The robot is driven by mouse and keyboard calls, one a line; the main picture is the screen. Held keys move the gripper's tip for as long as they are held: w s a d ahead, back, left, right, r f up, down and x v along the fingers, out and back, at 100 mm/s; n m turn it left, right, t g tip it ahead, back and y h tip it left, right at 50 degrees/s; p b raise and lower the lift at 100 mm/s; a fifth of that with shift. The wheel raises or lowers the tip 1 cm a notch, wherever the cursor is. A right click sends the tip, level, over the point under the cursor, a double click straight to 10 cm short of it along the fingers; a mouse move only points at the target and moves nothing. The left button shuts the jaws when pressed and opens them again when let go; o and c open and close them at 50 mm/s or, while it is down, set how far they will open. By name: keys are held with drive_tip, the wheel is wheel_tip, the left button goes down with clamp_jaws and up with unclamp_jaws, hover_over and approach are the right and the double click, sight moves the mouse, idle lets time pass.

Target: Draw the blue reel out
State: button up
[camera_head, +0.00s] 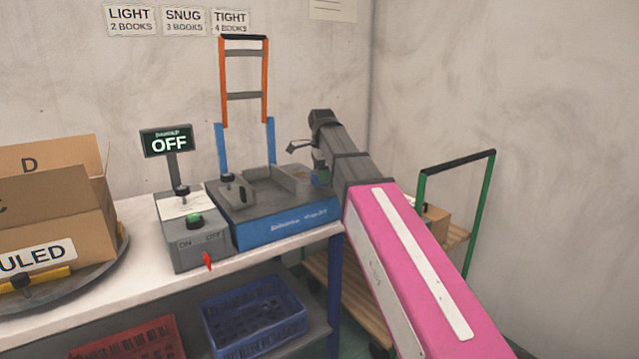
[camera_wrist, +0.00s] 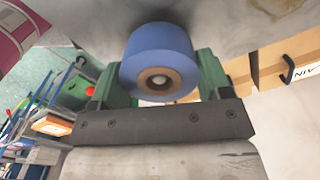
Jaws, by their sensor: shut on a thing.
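The blue reel (camera_wrist: 158,50) with a brown core sits between the green fingers of my gripper (camera_wrist: 160,78) in the wrist view. My gripper is shut on it, one finger on each side. In the head view my gripper (camera_head: 320,168) is above the right end of the blue-fronted machine (camera_head: 285,226). The reel is mostly hidden there behind my arm and gripper. I cannot tell whether the reel still touches the machine.
A grey control box (camera_head: 200,245) with a green button stands left of the machine, under a display (camera_head: 167,141) reading OFF. Cardboard boxes (camera_head: 60,210) stand at the far left. A blue crate (camera_head: 253,314) and red crate (camera_head: 130,342) sit below. A green-handled cart (camera_head: 455,235) stands at right.

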drive_tip(key=shift+r, duration=2.55)
drive_tip(key=shift+r, duration=1.95)
